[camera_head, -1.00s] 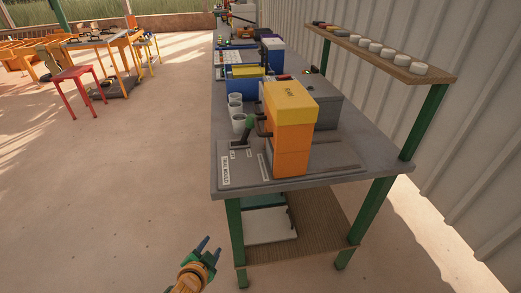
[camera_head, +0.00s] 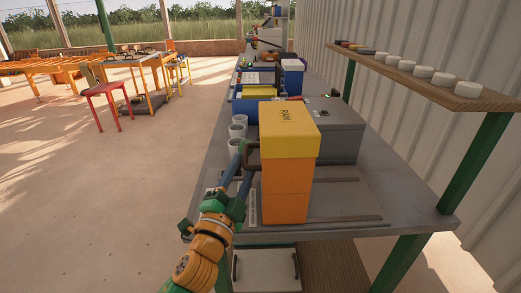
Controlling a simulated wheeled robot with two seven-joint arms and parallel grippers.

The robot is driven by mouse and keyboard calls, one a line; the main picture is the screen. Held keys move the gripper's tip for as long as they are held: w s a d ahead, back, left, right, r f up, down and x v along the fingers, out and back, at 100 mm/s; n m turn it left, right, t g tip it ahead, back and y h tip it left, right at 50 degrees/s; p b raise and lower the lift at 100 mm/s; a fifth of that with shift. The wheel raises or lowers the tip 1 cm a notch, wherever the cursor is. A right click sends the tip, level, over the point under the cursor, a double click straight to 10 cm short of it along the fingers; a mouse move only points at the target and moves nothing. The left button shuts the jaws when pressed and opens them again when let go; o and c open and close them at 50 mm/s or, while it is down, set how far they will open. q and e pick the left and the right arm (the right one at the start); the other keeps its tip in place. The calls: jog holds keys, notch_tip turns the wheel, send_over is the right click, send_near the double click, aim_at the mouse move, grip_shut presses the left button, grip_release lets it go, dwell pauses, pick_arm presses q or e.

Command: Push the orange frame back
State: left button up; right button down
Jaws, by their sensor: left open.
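The orange frame (camera_head: 287,192) stands upright on the grey bench top, with a yellow block marked RAM (camera_head: 289,130) on top of it. A dark handle (camera_head: 251,156) sticks out from its left side. My left gripper (camera_head: 240,160) is open at the left of the frame, with its blue fingers pointing away from me, close to the handle. I cannot tell whether the fingers touch the handle. My right gripper is out of view.
A grey box (camera_head: 334,132) stands behind the frame on the right. Several pale cups (camera_head: 238,131) stand to the left, behind my fingers. Blue bins (camera_head: 266,105) are farther back. A wooden shelf (camera_head: 440,88) with white discs overhangs the right side.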

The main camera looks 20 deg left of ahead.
aim_at(245, 154)
pick_arm(q)
jog(key=x, duration=0.4)
jog(key=shift+a+r, duration=0.25)
jog(key=shift+r, duration=0.05)
jog(key=shift+w+d+f, duration=0.1)
jog(key=shift+w, duration=0.15)
jog(key=shift+s, duration=0.15)
jog(key=shift+c, duration=0.7)
grip_shut()
